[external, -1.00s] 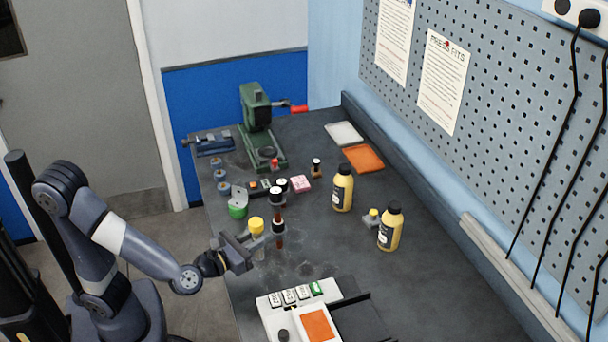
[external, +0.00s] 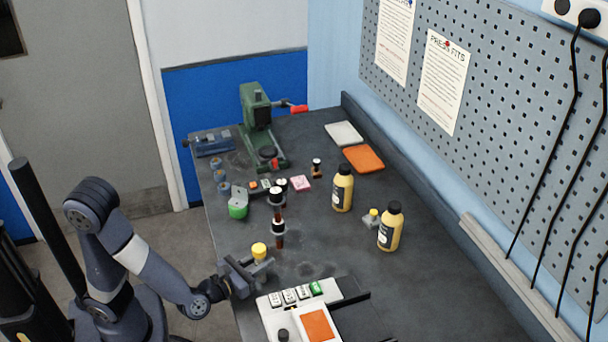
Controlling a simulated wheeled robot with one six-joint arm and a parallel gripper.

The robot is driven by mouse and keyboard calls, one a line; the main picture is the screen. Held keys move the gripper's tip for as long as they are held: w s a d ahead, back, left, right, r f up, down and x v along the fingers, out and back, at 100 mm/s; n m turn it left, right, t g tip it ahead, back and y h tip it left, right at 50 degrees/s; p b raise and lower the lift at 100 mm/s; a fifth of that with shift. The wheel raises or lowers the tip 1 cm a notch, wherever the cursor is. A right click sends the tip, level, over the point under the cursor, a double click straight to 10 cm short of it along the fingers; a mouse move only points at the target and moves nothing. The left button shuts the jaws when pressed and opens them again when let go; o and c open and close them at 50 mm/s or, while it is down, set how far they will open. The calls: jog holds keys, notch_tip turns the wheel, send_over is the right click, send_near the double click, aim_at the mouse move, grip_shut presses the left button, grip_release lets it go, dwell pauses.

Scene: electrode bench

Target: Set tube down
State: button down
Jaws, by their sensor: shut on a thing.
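The tube (external: 259,251) shows mainly as a yellow cap at the near left of the dark bench. My gripper (external: 262,267) is shut on the tube just below the cap. The tube looks upright. Its lower part is hidden behind the jaws, so I cannot tell whether it touches the bench.
A dark stand with black-and-white rings (external: 278,228) rises just behind the tube. A white device with an orange panel (external: 295,312) lies close in front. Yellow bottles (external: 342,190) (external: 390,228) stand to the right. A green press (external: 258,125) is at the back. Bare bench lies right of the gripper.

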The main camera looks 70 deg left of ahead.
jog(key=c, duration=1.2)
grip_release()
jog(key=shift+r+p, duration=0.2)
jog(key=shift+p, duration=0.15)
jog(key=v, duration=1.2)
jog(key=shift+f, duration=0.15)
